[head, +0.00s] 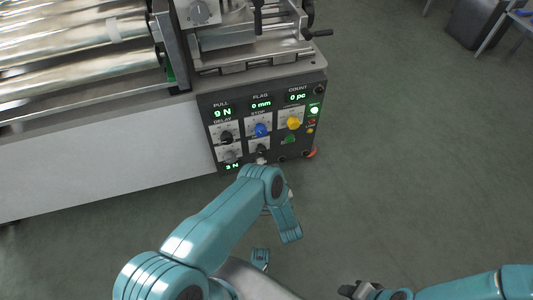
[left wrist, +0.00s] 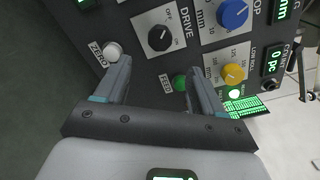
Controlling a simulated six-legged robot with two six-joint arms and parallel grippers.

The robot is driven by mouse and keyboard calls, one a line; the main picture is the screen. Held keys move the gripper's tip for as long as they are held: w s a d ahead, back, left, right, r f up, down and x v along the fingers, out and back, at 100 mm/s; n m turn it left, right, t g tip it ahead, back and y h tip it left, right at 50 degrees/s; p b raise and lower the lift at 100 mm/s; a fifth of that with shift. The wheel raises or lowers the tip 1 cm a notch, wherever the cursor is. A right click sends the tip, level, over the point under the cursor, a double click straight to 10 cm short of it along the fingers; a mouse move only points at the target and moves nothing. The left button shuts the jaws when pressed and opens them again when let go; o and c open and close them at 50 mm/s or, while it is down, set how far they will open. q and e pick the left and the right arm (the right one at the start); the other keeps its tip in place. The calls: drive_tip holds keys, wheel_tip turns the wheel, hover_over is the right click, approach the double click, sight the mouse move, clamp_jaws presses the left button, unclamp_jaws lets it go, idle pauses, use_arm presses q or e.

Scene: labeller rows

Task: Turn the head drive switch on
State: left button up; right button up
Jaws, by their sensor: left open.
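The head drive switch (left wrist: 161,38) is a round black knob with a white pointer mark, on a plate marked DRIVE, OFF and ON. I cannot tell surely which mark it points at. In the head view the switch (head: 261,148) sits low on the dark control panel (head: 207,108), below a blue knob. My left gripper (left wrist: 158,66) is open and empty in front of the panel, its fingers apart and short of the switch in the picture. In the head view my arm largely hides it. My right gripper (head: 358,290) is at the bottom edge, partly cut off.
A white ZERO button (left wrist: 113,50) and a green button (left wrist: 180,83) lie close to the left fingers. The blue knob (left wrist: 232,13) and a yellow knob (left wrist: 233,73) are to the right. Metal rollers (head: 80,60) run along the machine's top left.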

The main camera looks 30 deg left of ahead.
sight(263, 153)
use_arm(q)
drive_tip(key=b+x, duration=0.2)
drive_tip(key=x, duration=0.8)
drive_tip(key=shift+w+a, duration=0.1)
drive_tip(key=shift+a, duration=0.2)
drive_tip(key=shift+w+a, duration=0.3)
drive_tip(key=shift+w, duration=0.1)
drive_tip(key=c, duration=1)
